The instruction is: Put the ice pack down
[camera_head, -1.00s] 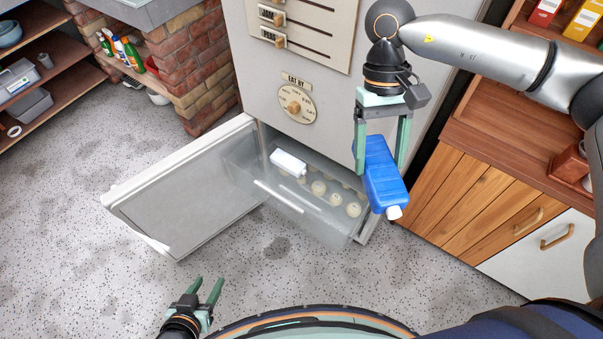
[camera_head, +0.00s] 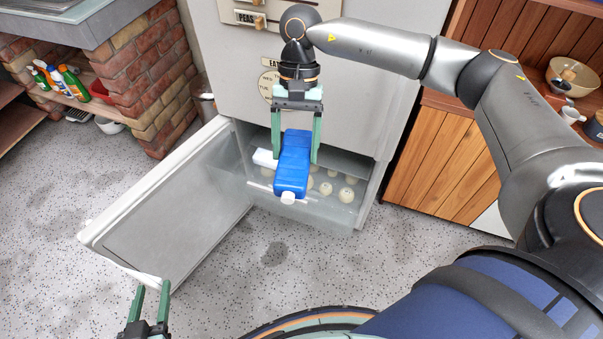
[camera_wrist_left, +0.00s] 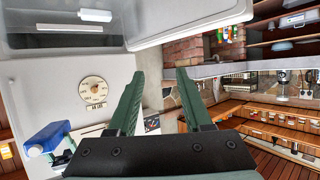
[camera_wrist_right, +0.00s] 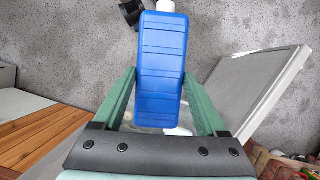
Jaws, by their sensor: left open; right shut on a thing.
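The ice pack (camera_head: 293,165) is a blue slab with a white cap. My right gripper (camera_head: 297,155) is shut on it and holds it above the open freezer drawer (camera_head: 325,208). It also fills the middle of the right wrist view (camera_wrist_right: 162,65), between the fingers. In the head view it hides part of the drawer and of a white box (camera_head: 264,158) inside. Whether it touches anything below cannot be told. My left gripper (camera_head: 151,290) is open and empty, low at the left near the open door's lower corner.
The open freezer door (camera_head: 175,205) stands out to the left of the drawer. Several pale round items (camera_head: 346,194) lie in the drawer. A wooden cabinet (camera_head: 440,165) stands at the right, a brick plinth (camera_head: 150,75) at the left. The speckled floor in front is clear.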

